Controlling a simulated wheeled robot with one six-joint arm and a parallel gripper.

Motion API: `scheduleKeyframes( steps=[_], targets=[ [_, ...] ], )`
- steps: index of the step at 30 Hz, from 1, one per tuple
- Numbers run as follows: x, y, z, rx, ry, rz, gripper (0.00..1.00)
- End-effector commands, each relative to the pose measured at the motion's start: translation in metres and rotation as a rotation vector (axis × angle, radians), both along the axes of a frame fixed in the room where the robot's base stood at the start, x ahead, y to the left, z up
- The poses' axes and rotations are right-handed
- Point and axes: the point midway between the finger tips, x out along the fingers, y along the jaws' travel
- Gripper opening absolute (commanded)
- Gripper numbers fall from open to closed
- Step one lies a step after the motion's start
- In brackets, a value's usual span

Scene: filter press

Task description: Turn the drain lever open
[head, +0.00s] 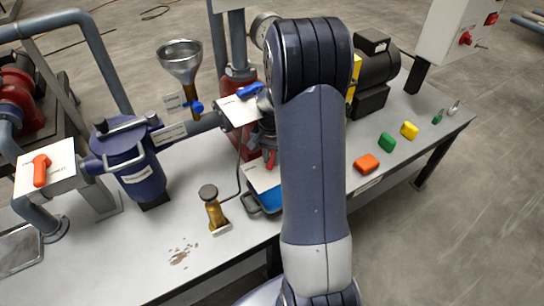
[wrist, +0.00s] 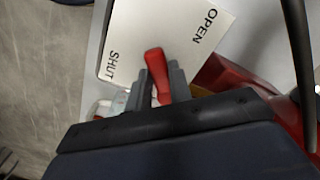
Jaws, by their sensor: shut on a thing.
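The red drain lever (wrist: 155,62) shows in the wrist view in front of a white plate (wrist: 165,28) marked OPEN and SHUT. My gripper (wrist: 162,72) is shut on it, with one grey finger on each side. The lever's free end sticks out past the fingertips and points between the two words. In the head view, part of a red lever (head: 271,158) shows beside a white plate (head: 262,177), left of my arm. My gripper is hidden behind my arm there.
A blue tray (head: 264,201) lies below the plate. A brass fitting with a dark cap (head: 214,208) stands to its left. Other levers are blue (head: 250,90) and orange (head: 40,170). A thin black cable (wrist: 300,70) hangs at the right of the wrist view.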

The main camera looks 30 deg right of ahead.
Motion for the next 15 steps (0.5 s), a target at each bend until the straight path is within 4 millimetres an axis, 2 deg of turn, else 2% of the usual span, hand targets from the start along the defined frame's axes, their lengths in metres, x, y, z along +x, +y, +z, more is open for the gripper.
scheduleKeyframes(
  steps=[15],
  targets=[
    [0.012,0.008,0.001,0.0,0.0,-0.368,0.0]
  ],
)
